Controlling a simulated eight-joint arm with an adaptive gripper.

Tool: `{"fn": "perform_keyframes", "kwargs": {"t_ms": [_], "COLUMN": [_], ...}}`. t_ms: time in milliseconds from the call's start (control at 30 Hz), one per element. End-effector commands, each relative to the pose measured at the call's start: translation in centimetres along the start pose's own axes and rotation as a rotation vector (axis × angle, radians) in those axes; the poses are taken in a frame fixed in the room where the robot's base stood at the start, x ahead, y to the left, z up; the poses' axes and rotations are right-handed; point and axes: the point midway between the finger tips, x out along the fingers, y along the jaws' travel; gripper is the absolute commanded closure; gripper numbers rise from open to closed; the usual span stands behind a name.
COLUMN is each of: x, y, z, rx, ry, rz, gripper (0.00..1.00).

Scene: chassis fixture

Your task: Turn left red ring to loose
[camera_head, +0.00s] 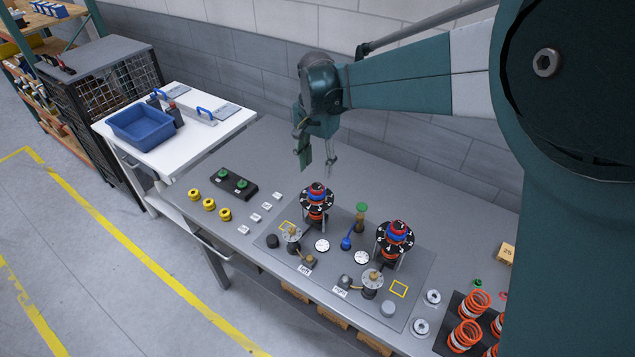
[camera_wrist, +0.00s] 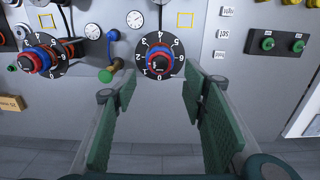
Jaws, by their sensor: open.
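The left station's black numbered dial (camera_head: 304,201) stands on the fixture plate, with a red ring (camera_head: 317,187) and a blue ring stacked at its middle. In the wrist view this dial (camera_wrist: 140,50) is near the centre top, with the red ring (camera_wrist: 149,61) around a dark centre. My gripper (camera_head: 317,164) is open and empty, above and slightly behind the left dial, apart from it. Its two green finger pads (camera_wrist: 158,92) show on either side in the wrist view, below the dial there. The right station's similar dial (camera_head: 382,236) stands to the right.
A green-topped brass part (camera_head: 360,212) and a blue-handled lever (camera_head: 346,243) stand between the dials. Gauges and brass fittings sit in front. Orange springs (camera_head: 466,335) stand at the right. The wall is close behind the bench.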

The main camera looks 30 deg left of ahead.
Motion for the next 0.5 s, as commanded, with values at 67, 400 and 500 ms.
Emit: {"fn": "perform_keyframes", "kwargs": {"t_ms": [67, 400, 500], "x": [0.1, 2.6, 3.9], "y": [0.0, 0.0, 0.0], "z": [0.0, 0.0, 0.0], "rx": [0.0, 0.0, 0.0], "ry": [0.0, 0.0, 0.0], "rz": [0.0, 0.0, 0.0], "gripper": [0.57, 0.57, 0.57]}}
